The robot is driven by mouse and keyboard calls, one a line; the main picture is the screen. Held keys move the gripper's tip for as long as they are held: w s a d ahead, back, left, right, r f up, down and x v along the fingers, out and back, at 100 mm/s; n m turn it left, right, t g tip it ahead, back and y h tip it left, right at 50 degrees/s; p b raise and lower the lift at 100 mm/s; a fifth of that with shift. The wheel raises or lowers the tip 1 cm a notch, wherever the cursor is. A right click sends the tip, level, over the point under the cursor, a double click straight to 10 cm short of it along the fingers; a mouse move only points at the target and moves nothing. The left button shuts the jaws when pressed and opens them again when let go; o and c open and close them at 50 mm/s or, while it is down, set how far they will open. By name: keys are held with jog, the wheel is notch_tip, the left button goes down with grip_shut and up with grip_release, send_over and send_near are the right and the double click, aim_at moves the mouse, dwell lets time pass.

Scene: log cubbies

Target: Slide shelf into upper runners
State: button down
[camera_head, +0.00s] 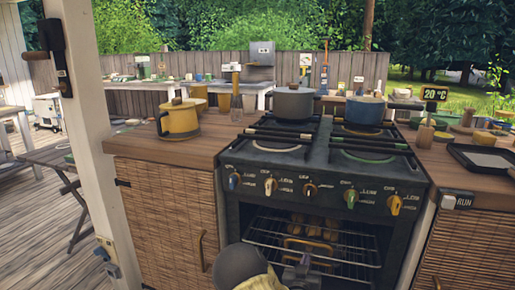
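The wire shelf (345,250) sits inside the open oven (230,218) of the black stove. Its front bars are near the oven mouth. Several brown, roll-like items (313,227) show behind its front bars. A brass-coloured loop (308,243) shows at the middle of the shelf front. My gripper (303,265) is at the bottom of the view, just in front of the loop. It is small and dark here, and I cannot tell whether its fingers touch or hold anything. The side runners and the oven's lower part are too dark or cut off to make out.
A grey pot (293,104) and a blue pot (365,111) stand on the hob. A yellow pot (179,120) stands on the left counter (135,143). A dark tray (485,158) lies on the right counter. A white post (92,130) rises at left.

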jog(key=shift+x, duration=1.15)
dwell(0.5)
jog(key=shift+v, duration=2.05)
jog(key=shift+s, duration=0.1)
jog(key=p+v, duration=0.3)
jog(key=v, duration=1.4)
